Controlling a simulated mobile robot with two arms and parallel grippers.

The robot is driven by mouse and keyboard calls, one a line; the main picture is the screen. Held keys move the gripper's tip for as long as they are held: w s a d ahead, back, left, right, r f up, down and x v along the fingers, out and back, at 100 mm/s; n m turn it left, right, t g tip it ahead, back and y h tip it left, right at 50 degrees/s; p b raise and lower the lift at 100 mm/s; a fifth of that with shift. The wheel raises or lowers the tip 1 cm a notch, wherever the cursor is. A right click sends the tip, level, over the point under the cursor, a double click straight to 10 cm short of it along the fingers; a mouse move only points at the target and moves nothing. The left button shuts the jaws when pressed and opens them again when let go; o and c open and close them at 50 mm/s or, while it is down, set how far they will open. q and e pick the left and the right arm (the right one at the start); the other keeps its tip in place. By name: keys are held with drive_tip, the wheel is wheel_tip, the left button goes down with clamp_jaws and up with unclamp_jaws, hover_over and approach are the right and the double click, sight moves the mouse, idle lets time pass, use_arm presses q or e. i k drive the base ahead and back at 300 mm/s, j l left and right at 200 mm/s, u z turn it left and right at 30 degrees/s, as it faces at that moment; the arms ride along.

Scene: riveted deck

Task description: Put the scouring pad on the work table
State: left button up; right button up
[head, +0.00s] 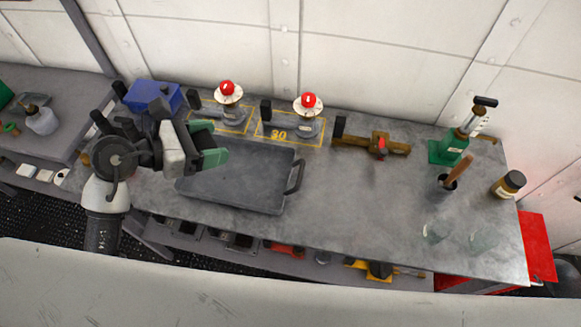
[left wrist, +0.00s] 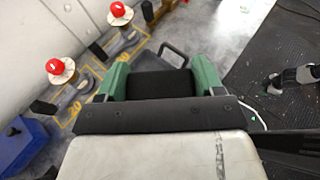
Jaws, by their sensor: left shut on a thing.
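My left gripper (head: 207,142) has green fingertips and is held above the work table (head: 365,200), over the left part of a dark tray. It is shut on a black block-like thing, seen between the fingers in the left wrist view (left wrist: 160,84), which I take to be the scouring pad. In the head view the fingers and wrist mostly hide it. The work table has a grey, scuffed top.
The shallow dark tray (head: 245,180) takes up the table's left middle. Behind it are a blue box (head: 153,95) and two red-topped fixtures (head: 228,90) (head: 308,103). A brass-coloured tool (head: 370,145), green-based device (head: 448,150) and jar (head: 508,184) stand right. The centre-right top is clear.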

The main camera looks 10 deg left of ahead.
sight(380, 226)
drive_tip(key=k+l+u, duration=0.15)
drive_tip(key=l, duration=0.4)
drive_tip(key=k+l+u, duration=0.2)
drive_tip(key=k+l, duration=0.2)
drive_tip(key=k+l+u, duration=0.15)
drive_tip(key=k+l, duration=0.15)
drive_tip(key=l, duration=0.2)
drive_tip(key=l+u, duration=0.45)
drive_tip(key=l, duration=1.1)
drive_tip(key=l+u, duration=0.1)
drive_tip(key=l, duration=0.35)
drive_tip(key=i, duration=0.05)
